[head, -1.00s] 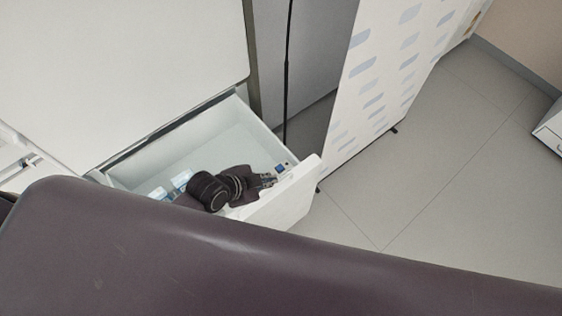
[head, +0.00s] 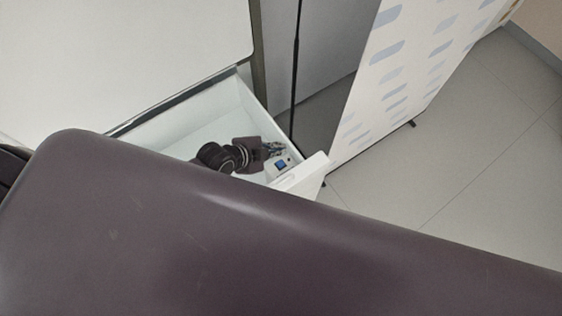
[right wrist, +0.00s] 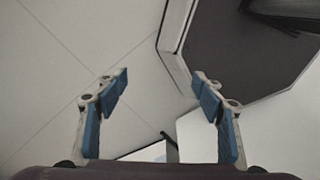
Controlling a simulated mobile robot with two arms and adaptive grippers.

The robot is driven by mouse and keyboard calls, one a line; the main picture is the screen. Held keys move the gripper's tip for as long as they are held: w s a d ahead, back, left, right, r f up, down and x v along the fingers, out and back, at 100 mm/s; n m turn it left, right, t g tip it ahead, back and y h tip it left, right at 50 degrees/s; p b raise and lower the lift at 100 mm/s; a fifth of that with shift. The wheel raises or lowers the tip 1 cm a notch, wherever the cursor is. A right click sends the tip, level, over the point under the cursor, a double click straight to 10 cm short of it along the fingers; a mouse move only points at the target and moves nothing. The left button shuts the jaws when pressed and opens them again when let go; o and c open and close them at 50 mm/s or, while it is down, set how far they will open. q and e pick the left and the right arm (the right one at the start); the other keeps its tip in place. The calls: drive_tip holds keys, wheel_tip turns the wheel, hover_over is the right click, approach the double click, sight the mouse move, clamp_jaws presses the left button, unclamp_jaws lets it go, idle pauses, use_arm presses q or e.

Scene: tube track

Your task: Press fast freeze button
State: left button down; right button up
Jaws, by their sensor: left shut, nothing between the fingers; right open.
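My right gripper (right wrist: 161,87) is open and empty in the right wrist view. My dark purple arm hides the near part of the drawer.
A white appliance lid or top (head: 120,60) fills the upper left. A tall white panel with blue-grey marks (head: 405,75) stands right of the drawer. Tiled floor (head: 470,150) is clear at the right.

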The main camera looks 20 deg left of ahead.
sight(279, 165)
use_arm(q)
wheel_tip(279, 165, down, 8)
drive_tip(key=b, duration=0.7)
drive_tip(key=shift+f+b, duration=0.4)
drive_tip(key=shift+b, duration=0.15)
use_arm(e)
wheel_tip(279, 165, down, 8)
drive_tip(key=w, duration=0.1)
drive_tip(key=shift+w+d, duration=0.15)
drive_tip(key=shift+w, duration=0.15)
drive_tip(key=shift+w+a, duration=0.1)
drive_tip(key=shift+a, duration=0.1)
use_arm(q)
drive_tip(key=shift+f, duration=0.4)
use_arm(e)
drive_tip(key=shift+f, duration=0.15)
